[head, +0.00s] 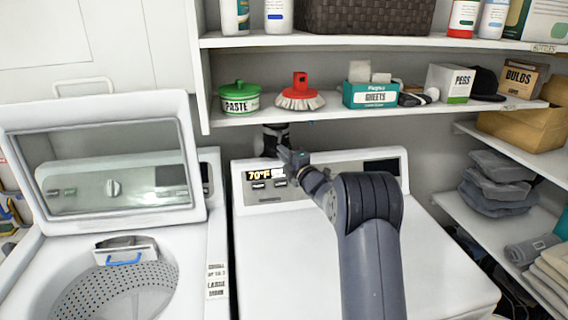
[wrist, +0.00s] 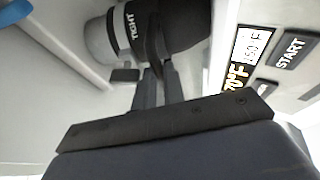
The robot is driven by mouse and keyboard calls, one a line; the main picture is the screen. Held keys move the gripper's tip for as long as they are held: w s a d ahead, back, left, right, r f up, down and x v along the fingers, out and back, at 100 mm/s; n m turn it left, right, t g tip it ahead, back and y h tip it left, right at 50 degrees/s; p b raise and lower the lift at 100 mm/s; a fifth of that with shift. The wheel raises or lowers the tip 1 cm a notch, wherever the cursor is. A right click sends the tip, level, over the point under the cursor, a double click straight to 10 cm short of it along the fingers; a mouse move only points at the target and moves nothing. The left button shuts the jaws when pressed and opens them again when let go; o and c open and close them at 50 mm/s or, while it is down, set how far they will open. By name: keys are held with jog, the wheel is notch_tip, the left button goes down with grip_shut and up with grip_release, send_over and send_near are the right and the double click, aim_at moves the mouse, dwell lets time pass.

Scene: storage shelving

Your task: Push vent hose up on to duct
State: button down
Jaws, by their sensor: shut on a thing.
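The vent hose (wrist: 188,24) is a dark, round piece in the wrist view, with a black collar that has white lettering. A light grey cylinder, apparently the duct (wrist: 98,42), sits against the collar's left side in that picture. Whether the hose overlaps the duct or only meets it is unclear. My gripper (wrist: 158,72) is shut on the hose at its collar, and the fingers hide part of it.
The dryer (head: 330,230) stands under my arm, its lit panel close to my gripper. The lower shelf (head: 340,112) is just above, holding a green-lidded paste pot (head: 238,98), a red brush (head: 300,92) and boxes. An open washer (head: 60,260) stands at left.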

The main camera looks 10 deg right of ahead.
jog(key=shift+r, duration=0.45)
jog(key=c, duration=1.8)
grip_release()
jog(key=shift+o, duration=0.2)
jog(key=shift+f, duration=0.1)
jog(key=b+v, duration=0.4)
jog(key=v, duration=0.7)
jog(key=shift+w+a, duration=0.1)
jog(key=shift+w, duration=0.05)
